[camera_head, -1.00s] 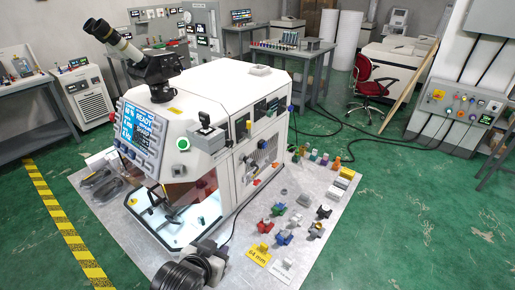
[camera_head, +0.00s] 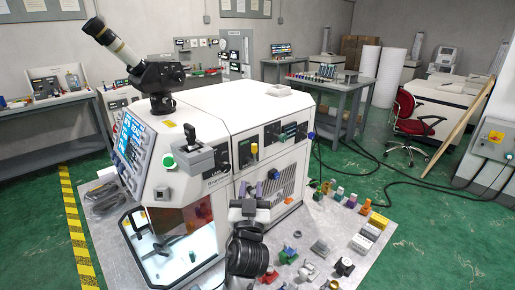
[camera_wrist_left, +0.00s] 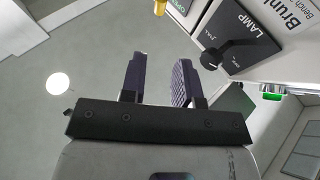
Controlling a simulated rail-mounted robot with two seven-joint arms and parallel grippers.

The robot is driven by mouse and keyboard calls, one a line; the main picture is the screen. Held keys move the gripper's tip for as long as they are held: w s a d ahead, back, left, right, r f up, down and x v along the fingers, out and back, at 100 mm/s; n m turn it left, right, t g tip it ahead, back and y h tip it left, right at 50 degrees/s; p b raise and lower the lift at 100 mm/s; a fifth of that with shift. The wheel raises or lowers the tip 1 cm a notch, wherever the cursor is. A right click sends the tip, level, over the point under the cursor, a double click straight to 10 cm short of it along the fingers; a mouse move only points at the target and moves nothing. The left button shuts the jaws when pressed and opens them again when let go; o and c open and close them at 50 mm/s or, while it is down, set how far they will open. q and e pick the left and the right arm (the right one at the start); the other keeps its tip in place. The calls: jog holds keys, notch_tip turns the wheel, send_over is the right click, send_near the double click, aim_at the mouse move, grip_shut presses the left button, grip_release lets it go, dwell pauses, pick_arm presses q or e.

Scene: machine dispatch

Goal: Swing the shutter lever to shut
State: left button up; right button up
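The white laser machine (camera_head: 240,110) stands on a grey plate, with a row of controls on its side panel. A yellow tip (camera_wrist_left: 160,7) shows at the top edge of the left wrist view, beside a black knob (camera_wrist_left: 228,54) on the plate marked LAMP. My left gripper (camera_head: 251,187) is in front of and below this panel, pointing up. In the left wrist view its dark purple fingers (camera_wrist_left: 161,65) are apart with nothing between them. My right gripper is not in view.
A grey box with a black joystick (camera_head: 193,145) juts from the machine's front corner. Several small coloured fixtures (camera_head: 320,248) stand on the plate at the right. A black lever (camera_head: 245,153) and other switches sit close around the yellow handle.

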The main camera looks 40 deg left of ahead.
aim_at(254, 147)
pick_arm(q)
jog(key=x, duration=1.2)
jog(key=shift+d, duration=0.1)
jog(key=shift+p+x, duration=0.3)
jog(key=shift+x, duration=0.7)
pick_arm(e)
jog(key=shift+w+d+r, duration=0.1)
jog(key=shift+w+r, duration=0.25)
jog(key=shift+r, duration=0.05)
pick_arm(q)
jog(key=shift+c, duration=0.3)
grip_shut()
jog(key=w+f+m+g+h+p, duration=0.4)
jog(key=m+g+p, duration=0.6)
jog(key=p, duration=1.8)
jog(key=shift+w+d+f+h, duration=0.15)
jog(key=shift+w+d+h, duration=0.35)
jog(key=shift+w+h, duration=0.45)
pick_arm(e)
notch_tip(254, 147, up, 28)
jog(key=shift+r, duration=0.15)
pick_arm(q)
jog(key=shift+w+g, duration=0.15)
jog(key=shift+g, duration=0.15)
jog(key=shift+f, duration=0.1)
